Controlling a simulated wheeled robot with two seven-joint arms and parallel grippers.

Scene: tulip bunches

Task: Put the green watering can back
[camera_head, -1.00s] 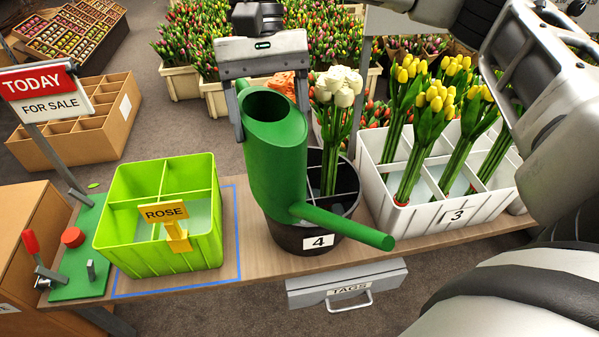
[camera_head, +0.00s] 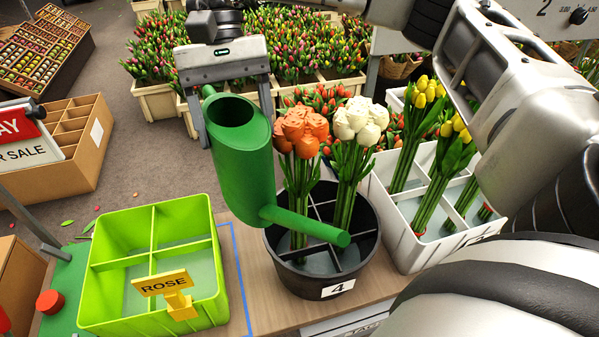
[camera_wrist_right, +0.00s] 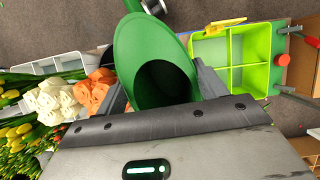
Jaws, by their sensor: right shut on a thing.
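The green watering can (camera_head: 243,165) hangs in my right gripper (camera_head: 236,118), which is shut on its upper body. It is in the air with its spout pointing down to the right. In the head view the spout overlaps the black bucket marked 4 (camera_head: 300,283), and the body overlaps the gap between that bucket and the lime crate. The can's open top also shows in the right wrist view (camera_wrist_right: 150,60). My left gripper is not in view.
The bucket holds orange (camera_head: 301,130) and white (camera_head: 361,120) tulips. A divided lime crate marked ROSE (camera_head: 215,300) stands left, with empty compartments. A white crate (camera_head: 405,240) with yellow tulips stands right. Blue tape (camera_head: 238,270) marks the table beside the lime crate.

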